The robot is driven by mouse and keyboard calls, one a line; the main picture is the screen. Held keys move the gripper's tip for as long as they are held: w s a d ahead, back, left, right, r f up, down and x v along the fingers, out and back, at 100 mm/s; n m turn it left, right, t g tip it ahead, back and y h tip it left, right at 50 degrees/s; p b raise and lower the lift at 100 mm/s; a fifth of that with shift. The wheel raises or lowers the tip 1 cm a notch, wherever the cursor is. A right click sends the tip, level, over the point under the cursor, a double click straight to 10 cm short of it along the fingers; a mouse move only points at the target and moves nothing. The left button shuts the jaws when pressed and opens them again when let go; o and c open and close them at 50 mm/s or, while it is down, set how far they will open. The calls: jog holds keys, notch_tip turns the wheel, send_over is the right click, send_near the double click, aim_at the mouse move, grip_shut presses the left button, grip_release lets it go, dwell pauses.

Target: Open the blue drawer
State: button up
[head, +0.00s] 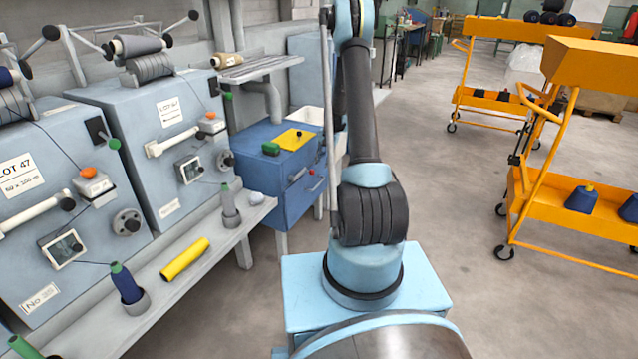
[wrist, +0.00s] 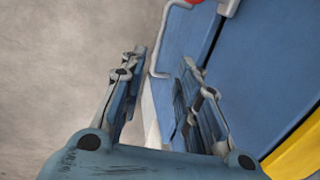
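The blue cabinet with drawers (head: 292,178) stands left of my arm in the head view, its drawer fronts facing right. The drawers look shut there. In the wrist view, the blue drawer front (wrist: 188,42) fills the upper middle, with a thin pale bar handle (wrist: 154,45) along its left side. My gripper (wrist: 162,58) is open, with its two fingers apart on either side of the handle's near end. Nothing is clamped between them. I cannot tell whether either finger touches the handle. The gripper is not visible in the head view.
A yellow sheet (head: 293,139) and a green item (head: 270,148) lie on the cabinet top. Grey-blue spinning machines (head: 150,130) and a bench (head: 205,240) stand at left. Orange trolleys (head: 560,205) stand at right. The floor between (head: 450,200) is clear.

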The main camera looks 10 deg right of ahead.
aim_at(319, 183)
jog(key=f, duration=0.4)
jog(key=w+a+f, duration=0.1)
jog(key=f, duration=0.3)
jog(key=a+f, duration=0.1)
jog(key=f, duration=0.3)
jog(key=shift+w+f, duration=0.15)
grip_shut()
